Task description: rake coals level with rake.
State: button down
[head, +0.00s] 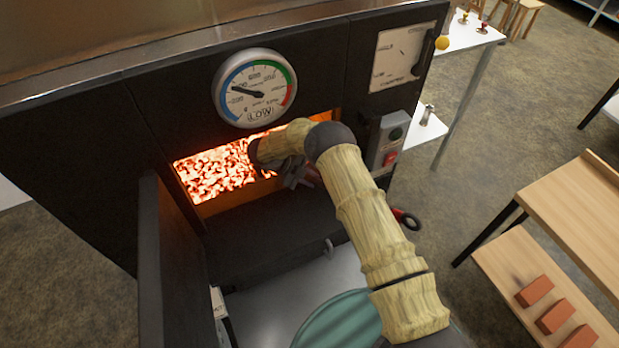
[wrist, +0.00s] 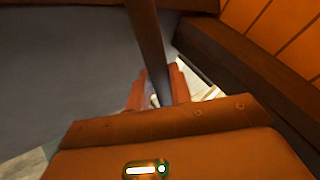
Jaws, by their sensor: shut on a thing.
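Glowing orange coals (head: 215,175) lie in the open firebox of the dark evaporator. My gripper (head: 298,176) is at the firebox mouth, partly covered by my own arm. In the wrist view my gripper (wrist: 158,92) is shut on the rake (wrist: 150,45), whose dark straight shaft runs up out of the frame between the fingers. A red end with a ring (head: 406,219), which looks like the rake's handle end, sticks out right of my arm. The rake's head is not visible, and my arm hides the right part of the coals.
The open firebox door (head: 160,260) stands at the left of the opening. A dial gauge (head: 255,88) is above it. A switch box (head: 390,145) is at the right. A wooden bench (head: 560,280) with red bricks stands farther right, with open floor between.

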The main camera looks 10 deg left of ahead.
jog(key=shift+s+a+b, duration=0.4)
jog(key=shift+s+a, duration=0.9)
jog(key=shift+a, duration=0.8)
jog(key=shift+s+a+b, duration=0.45)
jog(key=shift+s+a, duration=0.8)
jog(key=shift+a, duration=0.9)
jog(key=shift+s+a+b, duration=0.4)
jog(key=shift+s+a, duration=0.9)
jog(key=shift+a, duration=0.8)
jog(key=shift+r, duration=0.15)
jog(key=shift+s+d+r+p, duration=0.25)
jog(key=shift+s+r+p, duration=0.15)
jog(key=shift+p, duration=0.65)
jog(key=s+d+r+p, duration=0.1)
jog(key=p, duration=0.2)
jog(key=s+d+r+p, duration=0.1)
jog(key=s+r+p, duration=0.1)
jog(key=p, duration=0.2)
jog(key=shift+s+d, duration=0.1)
jog(key=shift+s, duration=0.15)
